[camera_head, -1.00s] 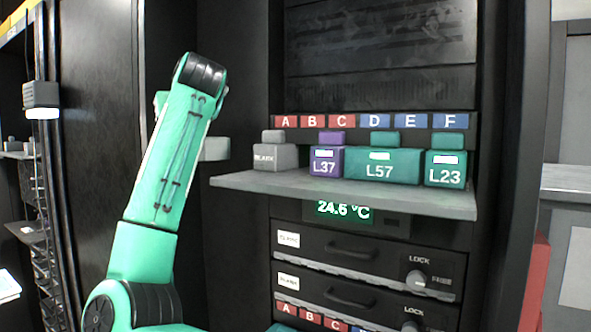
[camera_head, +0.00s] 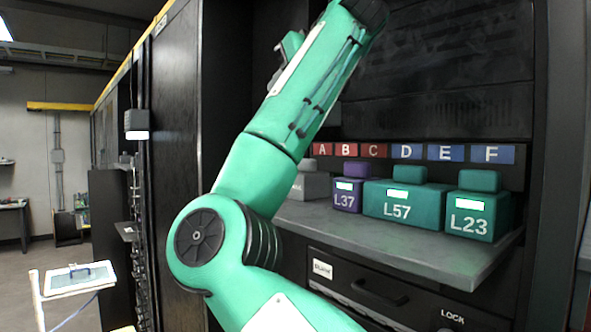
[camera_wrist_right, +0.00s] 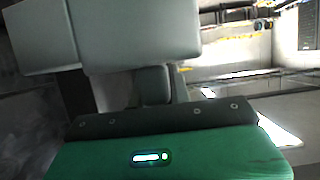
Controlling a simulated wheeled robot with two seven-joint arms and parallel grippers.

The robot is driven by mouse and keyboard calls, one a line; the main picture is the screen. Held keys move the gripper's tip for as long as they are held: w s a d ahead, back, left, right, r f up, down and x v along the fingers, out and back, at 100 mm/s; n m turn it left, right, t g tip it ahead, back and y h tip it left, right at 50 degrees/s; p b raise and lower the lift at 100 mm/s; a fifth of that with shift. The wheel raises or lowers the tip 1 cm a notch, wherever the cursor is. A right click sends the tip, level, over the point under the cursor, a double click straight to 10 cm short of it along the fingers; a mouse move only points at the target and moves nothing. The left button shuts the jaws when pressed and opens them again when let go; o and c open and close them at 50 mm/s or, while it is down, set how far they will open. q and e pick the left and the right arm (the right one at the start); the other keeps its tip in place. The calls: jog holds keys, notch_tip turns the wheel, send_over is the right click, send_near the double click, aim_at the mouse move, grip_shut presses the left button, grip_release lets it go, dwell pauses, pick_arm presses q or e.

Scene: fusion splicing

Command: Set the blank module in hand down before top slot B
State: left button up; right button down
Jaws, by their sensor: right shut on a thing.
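In the right wrist view the green body of my right gripper (camera_wrist_right: 155,88) fills the bottom, and the gripper is shut on a pale grey blank module (camera_wrist_right: 140,38). Its fingertips are hard to make out. In the head view the label of top slot B (camera_head: 346,150) is red, between A and C. A grey module (camera_head: 311,184) sits on the shelf (camera_head: 400,240) near slot A, partly behind my green arm. My arm crosses the front of the rack and hides part of the shelf; no gripper shows clearly there. My left gripper is not in view.
A purple L37 module (camera_head: 347,195), a wide teal L57 module (camera_head: 395,202) and a teal L23 module (camera_head: 477,216) stand on the shelf to the right. A black drawer (camera_head: 370,290) is below. A white-topped stand (camera_head: 75,280) is at the lower left.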

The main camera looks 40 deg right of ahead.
jog(key=f, duration=0.2)
jog(key=d+f, duration=0.1)
jog(key=shift+s+f+p, duration=0.15)
jog(key=shift+s+p, duration=0.2)
notch_tip(320, 180, down, 5)
jog(key=shift+f+p, duration=0.15)
jog(key=shift+p, duration=0.65)
notch_tip(320, 180, down, 6)
jog(key=shift+f+p, duration=0.1)
jog(key=shift+p, duration=0.85)
jog(key=shift+f, duration=0.35)
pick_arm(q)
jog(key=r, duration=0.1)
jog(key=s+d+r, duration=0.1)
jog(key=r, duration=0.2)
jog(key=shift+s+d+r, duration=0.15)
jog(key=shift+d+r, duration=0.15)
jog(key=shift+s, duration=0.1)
